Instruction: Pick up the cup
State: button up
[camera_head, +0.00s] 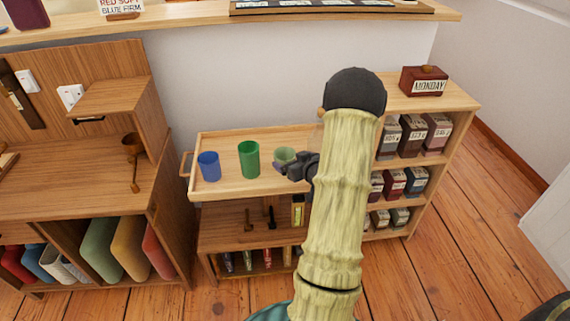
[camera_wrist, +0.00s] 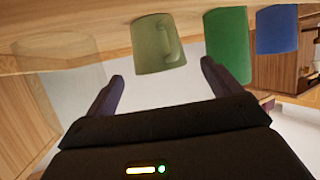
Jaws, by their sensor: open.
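A pale green cup (camera_head: 284,155) with a handle stands on the top of the wooden trolley (camera_head: 222,187), to the right of a dark green cup (camera_head: 249,160) and a blue cup (camera_head: 208,166). My gripper (camera_head: 287,166) is open beside the pale green cup, on its right front side, and partly covers it. In the wrist view, which looks upside down, the pale green cup (camera_wrist: 156,45) lies just ahead of the gap between my fingertips (camera_wrist: 163,71), its handle visible. The dark green cup (camera_wrist: 227,42) shows near one finger, and the blue cup (camera_wrist: 277,30) lies beyond it.
A shelf unit (camera_head: 432,160) with labelled boxes stands to the right of the trolley, partly behind my arm. A desk (camera_head: 75,190) with a small raised shelf stands to the left. A faint see-through shape (camera_wrist: 60,62) shows at the left of the wrist view.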

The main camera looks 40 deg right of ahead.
aim_at(280, 153)
jog(key=b+x, duration=0.1)
jog(key=x, duration=0.4)
jog(key=shift+w+d, duration=0.1)
jog(key=shift+c, duration=0.2)
jog(key=c, duration=1.1)
jog(key=shift+r, duration=0.1)
notch_tip(280, 153, up, 10)
jog(key=p, duration=0.2)
jog(key=shift+p, duration=0.4)
